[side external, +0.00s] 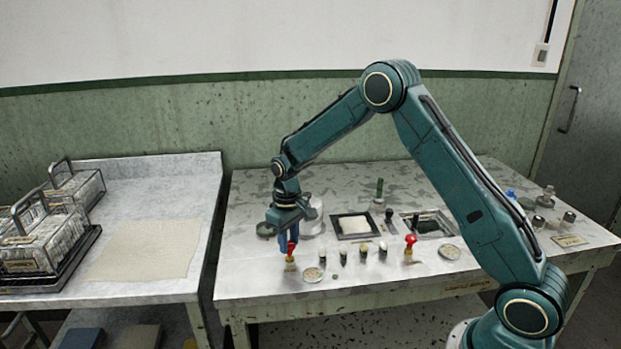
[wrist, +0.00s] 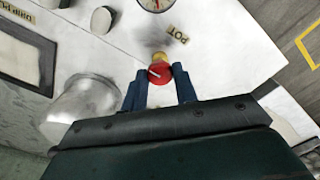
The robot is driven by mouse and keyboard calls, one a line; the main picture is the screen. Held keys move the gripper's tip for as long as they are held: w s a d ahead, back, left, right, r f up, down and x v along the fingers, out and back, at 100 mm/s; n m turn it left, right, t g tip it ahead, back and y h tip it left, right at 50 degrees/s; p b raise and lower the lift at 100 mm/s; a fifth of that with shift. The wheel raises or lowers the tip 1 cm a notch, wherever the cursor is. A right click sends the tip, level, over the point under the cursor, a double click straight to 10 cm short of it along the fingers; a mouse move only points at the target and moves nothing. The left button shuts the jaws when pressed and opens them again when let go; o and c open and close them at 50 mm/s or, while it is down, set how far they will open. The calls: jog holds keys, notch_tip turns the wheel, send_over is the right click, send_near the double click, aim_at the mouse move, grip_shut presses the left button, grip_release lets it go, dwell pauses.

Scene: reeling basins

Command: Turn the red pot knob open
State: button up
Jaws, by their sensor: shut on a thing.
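The red pot knob (wrist: 159,73) has a white line on its top and a brass-coloured base, and stands by a label reading POT (wrist: 178,35). In the side view the red knob (side external: 291,248) shows at the left front of the grey table, partly covered by my gripper. My gripper (wrist: 159,84) points down with its blue fingers on either side of the knob, shut on it. In the side view my gripper (side external: 288,240) is above the brass base. How far the knob is turned I cannot tell.
A round gauge (side external: 313,275) lies right of the knob. Several dark and white knobs stand along the front, then a second red knob (side external: 410,241). A white cylinder (side external: 312,215) stands close behind my gripper. A basin (side external: 426,222) is recessed in the table (side external: 245,275).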

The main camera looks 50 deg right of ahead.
aim_at(289, 244)
jog(key=o, duration=1)
jog(key=shift+c, duration=0.2)
jog(key=shift+r, duration=0.2)
notch_tip(289, 244, up, 14)
jog(key=shift+f, duration=0.25)
jog(key=shift+r, duration=0.1)
